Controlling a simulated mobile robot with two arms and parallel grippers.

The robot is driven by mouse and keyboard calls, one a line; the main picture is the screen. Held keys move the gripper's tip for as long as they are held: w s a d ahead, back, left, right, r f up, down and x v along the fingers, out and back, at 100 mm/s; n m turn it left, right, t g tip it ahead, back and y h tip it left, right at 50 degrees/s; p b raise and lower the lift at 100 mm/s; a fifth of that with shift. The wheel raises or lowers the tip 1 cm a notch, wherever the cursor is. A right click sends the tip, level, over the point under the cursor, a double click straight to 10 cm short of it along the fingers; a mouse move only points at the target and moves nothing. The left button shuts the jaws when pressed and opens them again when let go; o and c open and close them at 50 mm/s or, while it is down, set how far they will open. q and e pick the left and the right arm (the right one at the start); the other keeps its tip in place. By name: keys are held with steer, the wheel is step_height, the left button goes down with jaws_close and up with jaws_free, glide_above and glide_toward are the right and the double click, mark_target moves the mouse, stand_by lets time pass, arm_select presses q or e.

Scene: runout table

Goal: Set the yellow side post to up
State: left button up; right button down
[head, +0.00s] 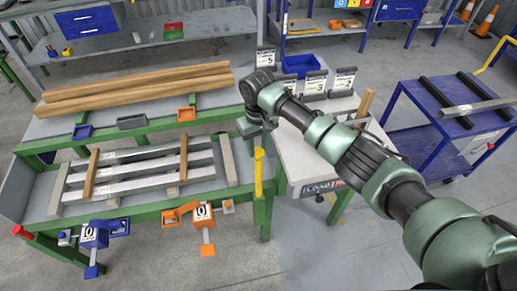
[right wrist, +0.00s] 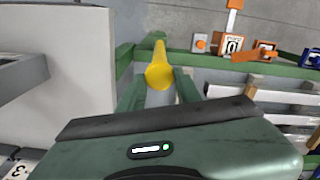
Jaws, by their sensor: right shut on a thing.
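The yellow side post (head: 258,174) shows at the front right corner of the green-framed runout table (head: 232,203). It looks roughly upright, with its rounded cap at the top; I cannot tell how far it is raised. In the right wrist view the yellow post (right wrist: 158,70) lies between the green fingers, its cap toward the camera. My right gripper (head: 252,130) reaches down just behind and above the post in the head view. It is shut on the post, though the contact itself is partly hidden. My left gripper is not in view.
An orange clamp block (head: 203,213) and a blue clamp block (head: 94,235) hang on the table's front. Metal bars and wooden battens (head: 140,170) lie on it. A white-topped stand (head: 308,160) is close on the right. A blue cart (head: 440,120) stands farther right.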

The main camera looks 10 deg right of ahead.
steer(key=c, duration=1.2)
jaws_free()
steer(key=shift+o, duration=1)
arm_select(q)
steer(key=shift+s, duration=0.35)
arm_select(e)
step_height(320, 180, up, 8)
steer(key=shift+f+b, duration=0.1)
steer(key=shift+b, duration=0.85)
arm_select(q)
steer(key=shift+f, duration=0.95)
